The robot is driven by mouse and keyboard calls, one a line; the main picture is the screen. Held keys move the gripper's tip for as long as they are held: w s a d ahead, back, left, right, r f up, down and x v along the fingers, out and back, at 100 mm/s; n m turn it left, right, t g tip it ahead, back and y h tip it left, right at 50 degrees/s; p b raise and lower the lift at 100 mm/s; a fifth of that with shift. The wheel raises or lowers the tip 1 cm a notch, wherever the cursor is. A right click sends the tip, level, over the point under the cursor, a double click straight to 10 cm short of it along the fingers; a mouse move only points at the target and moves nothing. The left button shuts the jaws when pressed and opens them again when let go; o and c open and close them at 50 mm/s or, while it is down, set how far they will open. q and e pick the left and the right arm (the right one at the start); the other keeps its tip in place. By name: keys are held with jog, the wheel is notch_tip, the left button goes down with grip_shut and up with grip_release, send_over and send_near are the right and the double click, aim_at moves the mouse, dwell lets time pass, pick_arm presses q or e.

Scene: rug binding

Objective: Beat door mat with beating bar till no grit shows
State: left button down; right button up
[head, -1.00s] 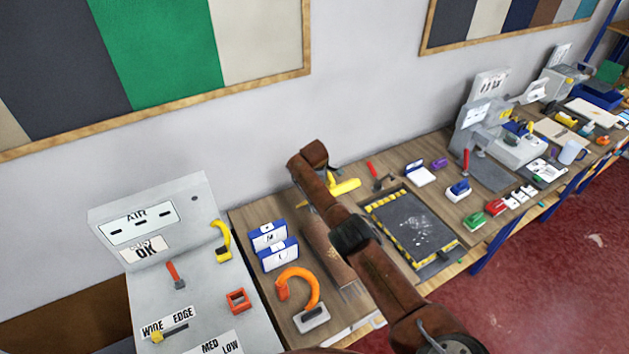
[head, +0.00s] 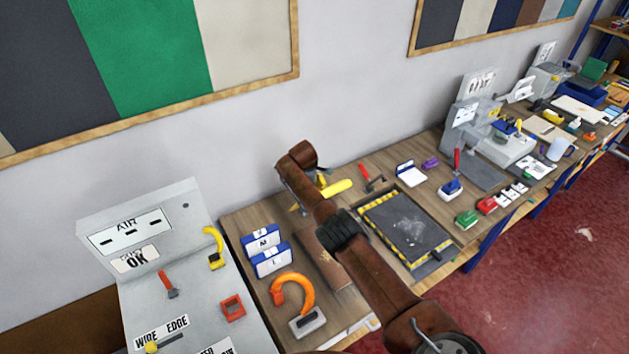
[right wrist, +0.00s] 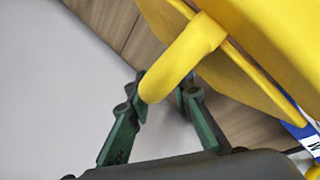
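The door mat (head: 428,247) is a dark sheet lying flat on the bench, with black-and-yellow striping along its left side. A pale patch of grit (head: 408,232) shows on its middle. A yellow tool (head: 338,187), apparently the beating bar, is at the bench's back, left of the mat. In the right wrist view, its rounded handle (right wrist: 175,62) passes between the green fingers of my right gripper (right wrist: 160,97), which look closed on it. In the head view my right arm's brown links hide most of that gripper. My left gripper is not in view.
A red-handled tool (head: 368,178) lies right of the yellow tool. My right forearm crosses in front of the mat's left edge.

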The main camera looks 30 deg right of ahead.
jog(key=shift+s+a+r, duration=0.3)
jog(key=shift+r, duration=0.3)
jog(key=v, duration=1)
jog(key=shift+r, duration=0.25)
